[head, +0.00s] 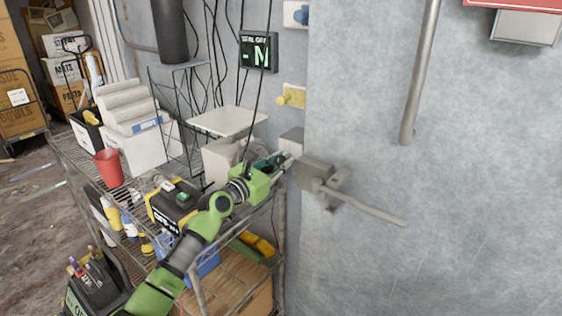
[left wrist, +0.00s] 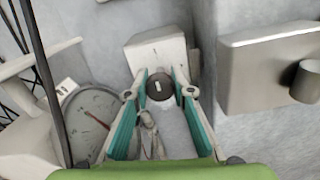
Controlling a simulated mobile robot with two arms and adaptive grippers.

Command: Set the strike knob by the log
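A dark round knob (left wrist: 159,87) with a short white mark, near upright, sits on the front of a pale box (left wrist: 156,50) on the wall. The pale box also shows in the head view (head: 292,141), where the knob is hidden. My left gripper (head: 282,160) points at the box. In the left wrist view its teal-padded fingers (left wrist: 160,92) stand apart, one on each side of the knob; I cannot tell if they touch it. A dark display (head: 258,51) with pale lettering, a large "M" in it, hangs above. I cannot make out a log. My right gripper is not in view.
A grey latch with a lever (head: 365,203) sits just right of the box. A round gauge (left wrist: 95,112) is close left of the fingers. A loaded wire rack (head: 85,160) stands left.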

